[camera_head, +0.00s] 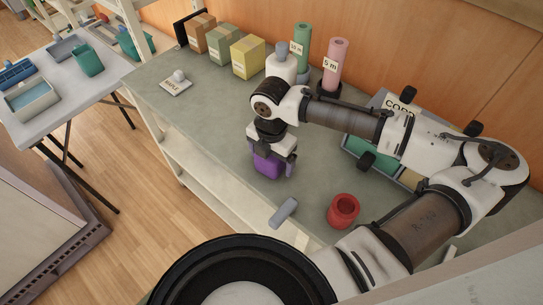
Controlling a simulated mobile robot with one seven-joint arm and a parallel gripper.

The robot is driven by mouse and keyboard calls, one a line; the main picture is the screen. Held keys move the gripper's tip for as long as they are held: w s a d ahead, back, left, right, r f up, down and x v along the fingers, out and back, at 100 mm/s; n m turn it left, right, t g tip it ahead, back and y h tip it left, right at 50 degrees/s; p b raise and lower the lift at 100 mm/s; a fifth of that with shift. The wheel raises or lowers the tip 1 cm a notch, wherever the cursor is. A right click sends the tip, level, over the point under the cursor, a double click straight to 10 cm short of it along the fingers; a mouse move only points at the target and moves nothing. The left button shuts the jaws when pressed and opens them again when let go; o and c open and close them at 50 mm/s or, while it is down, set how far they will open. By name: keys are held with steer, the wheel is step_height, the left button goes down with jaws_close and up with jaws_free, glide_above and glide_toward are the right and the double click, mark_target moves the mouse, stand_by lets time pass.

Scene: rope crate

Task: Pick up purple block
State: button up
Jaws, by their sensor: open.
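The purple block (266,165) stands on the grey-green bench top in the middle of the view. My gripper (271,160) is right above it, pointing down, with its fingers reaching down beside the block. The gripper is open. The upper part of the block is hidden by the gripper. I cannot tell whether the fingers touch it.
A grey cylinder (283,212) and a red ring-shaped thing (343,210) lie near the front edge. Several boxes, including a yellow one (248,58), and green (301,45) and pink (337,64) rolls stand along the back. The bench's left part is mostly clear.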

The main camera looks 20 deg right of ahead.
steer(key=c, duration=1.3)
steer(key=shift+r, duration=0.15)
